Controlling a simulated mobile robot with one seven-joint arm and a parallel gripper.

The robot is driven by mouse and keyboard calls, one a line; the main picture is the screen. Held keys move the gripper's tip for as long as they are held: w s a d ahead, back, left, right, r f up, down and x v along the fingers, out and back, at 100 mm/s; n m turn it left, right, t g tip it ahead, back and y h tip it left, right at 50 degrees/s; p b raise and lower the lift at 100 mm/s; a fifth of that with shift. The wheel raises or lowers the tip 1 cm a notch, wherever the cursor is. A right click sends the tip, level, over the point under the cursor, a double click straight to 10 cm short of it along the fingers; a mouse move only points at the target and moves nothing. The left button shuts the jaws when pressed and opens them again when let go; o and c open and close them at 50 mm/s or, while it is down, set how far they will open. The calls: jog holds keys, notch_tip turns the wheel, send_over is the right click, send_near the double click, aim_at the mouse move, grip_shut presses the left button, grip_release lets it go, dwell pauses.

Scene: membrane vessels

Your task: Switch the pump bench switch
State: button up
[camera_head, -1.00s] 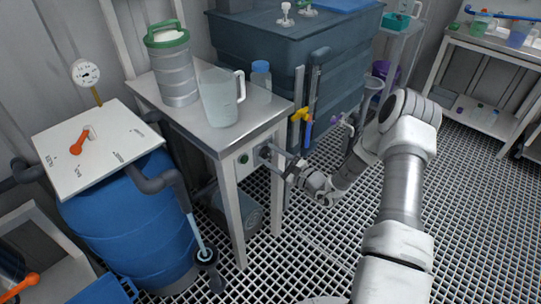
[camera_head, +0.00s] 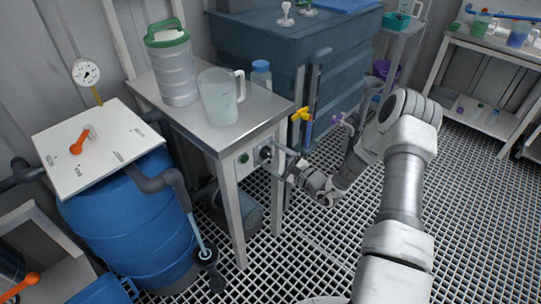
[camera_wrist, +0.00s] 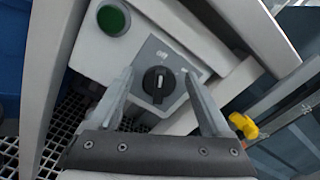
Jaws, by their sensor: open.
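The pump bench switch (camera_wrist: 158,83) is a round black rotary knob on a grey plate, with a pale mark on it and the word "off" beside it in the wrist view. In the head view the switch (camera_head: 265,154) is a small dark spot on the box under the steel bench. My gripper (camera_wrist: 160,88) is open, with one finger on each side of the knob in the wrist view. I cannot tell whether the fingers touch it. In the head view my gripper (camera_head: 279,160) reaches the box from the right.
A green button (camera_wrist: 113,18) sits beside the switch plate. A bench leg (camera_head: 232,210) stands left of the box. A yellow valve handle (camera_head: 300,114) and pipes stand close to the right. A jug (camera_head: 219,98) and a green-lidded canister (camera_head: 174,70) stand on the bench.

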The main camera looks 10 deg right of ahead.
jog(key=p+v, duration=0.3)
jog(key=v, duration=1.4)
jog(key=shift+s, duration=0.15)
jog(key=shift+r, duration=0.15)
jog(key=s+a+r+n+g+h, duration=0.1)
jog(key=s+a+r+n+g, duration=0.6)
jog(key=r, duration=0.3)
jog(key=s+a+r+n+g+h, duration=0.1)
jog(key=s+a+r+n+g, duration=0.5)
jog(key=r+n, duration=0.4)
jog(key=s+d+r+n+t+h, duration=0.4)
jog(key=s+r+n+h, duration=0.2)
jog(key=s+r+h, duration=0.45)
notch_tip(320, 180, up, 19)
jog(key=w+y+p, duration=0.2)
jog(key=p, duration=1.5)
jog(key=shift+w+a+f+p, duration=0.2)
jog(key=shift+w+a+p, duration=0.1)
jog(key=shift+p, duration=0.1)
